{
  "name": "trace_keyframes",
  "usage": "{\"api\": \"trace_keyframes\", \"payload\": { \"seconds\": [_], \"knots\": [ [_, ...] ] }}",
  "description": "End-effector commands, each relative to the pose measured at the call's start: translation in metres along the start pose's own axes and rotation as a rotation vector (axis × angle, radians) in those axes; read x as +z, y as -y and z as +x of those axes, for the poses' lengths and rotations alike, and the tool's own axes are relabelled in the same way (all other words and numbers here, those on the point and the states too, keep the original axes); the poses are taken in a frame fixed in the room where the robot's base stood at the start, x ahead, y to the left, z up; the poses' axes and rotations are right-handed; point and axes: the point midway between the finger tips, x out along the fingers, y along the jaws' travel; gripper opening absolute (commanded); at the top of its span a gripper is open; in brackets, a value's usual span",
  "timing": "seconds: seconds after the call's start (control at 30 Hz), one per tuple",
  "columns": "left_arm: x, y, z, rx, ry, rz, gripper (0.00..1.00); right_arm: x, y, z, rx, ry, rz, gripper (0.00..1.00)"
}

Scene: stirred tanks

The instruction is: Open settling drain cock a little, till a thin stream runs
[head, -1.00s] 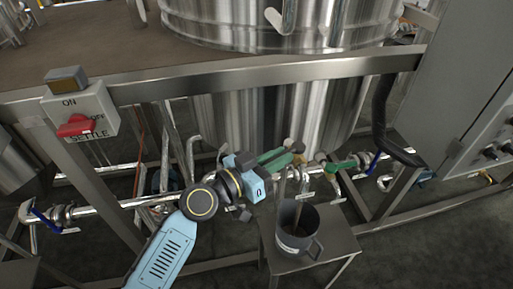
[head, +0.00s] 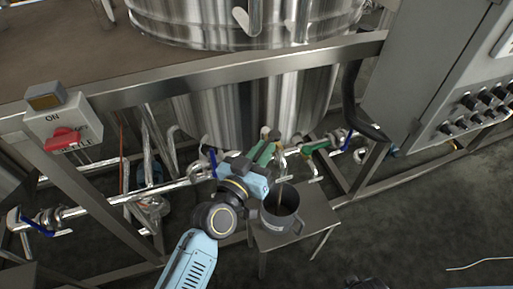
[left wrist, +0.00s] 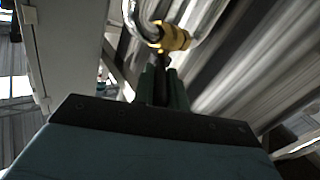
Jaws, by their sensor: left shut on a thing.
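My left gripper (head: 264,152) has its green fingers shut on the dark handle (left wrist: 161,80) of a drain cock. The cock's brass fitting (left wrist: 170,38) shows just past the fingertips in the left wrist view, with a bright curved pipe beside it. The cock sits low in front of the steel tank (head: 240,100); my gripper hides most of it in the head view. A grey jug (head: 282,212) stands below and right of the gripper. A thin brownish line drops into its mouth; I cannot tell for sure whether it is liquid.
The jug stands on a metal stool (head: 318,215). A green-handled valve (head: 315,147) lies to the right on the pipe; a blue-levered valve (head: 36,222) is at left. A switch box (head: 64,122) and a control cabinet (head: 425,75) flank the frame.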

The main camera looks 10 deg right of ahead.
Motion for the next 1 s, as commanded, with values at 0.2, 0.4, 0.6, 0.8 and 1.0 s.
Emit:
{"api": "trace_keyframes", "payload": {
  "seconds": [0.2,0.4,0.6,0.8,1.0],
  "knots": [
    [-0.001,0.0,0.0,-0.002,-0.003,0.0,0.0,0.0,0.0,0.001,0.0,0.0,0.0,1.0],
    [-0.001,0.0,0.0,-0.001,-0.002,0.0,0.23,0.001,0.0,0.001,0.0,0.001,0.0,1.0],
    [0.0,0.0,0.0,-0.001,-0.001,0.0,0.36,0.001,0.0,0.001,0.0,0.002,0.0,1.0],
    [0.0,0.0,-0.001,-0.001,0.0,0.0,0.36,0.001,0.0,0.0,0.0,0.001,0.0,1.0],
    [-0.001,0.005,-0.015,0.004,0.003,0.003,0.36,0.008,0.002,0.006,-0.003,0.006,-0.004,1.0]
  ]
}}
